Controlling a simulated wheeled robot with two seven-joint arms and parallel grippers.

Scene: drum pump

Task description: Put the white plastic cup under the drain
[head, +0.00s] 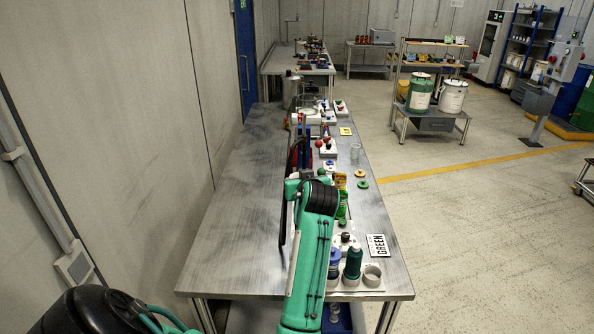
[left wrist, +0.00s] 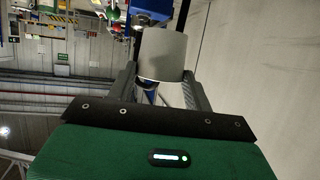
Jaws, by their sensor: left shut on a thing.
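In the left wrist view, the white plastic cup (left wrist: 163,54) shows as a plain pale cylinder between the two fingers of my left gripper (left wrist: 163,88), which is shut on it. A blue part (left wrist: 150,13) shows just beyond the cup; I cannot tell whether they touch. In the head view, a green arm reaches over the bench, and its hand and the cup are hidden or too small to make out. I cannot pick out the drain with certainty. My right gripper is not in view.
The long metal bench (head: 235,225) is clear on its left side. A wall runs along the left.

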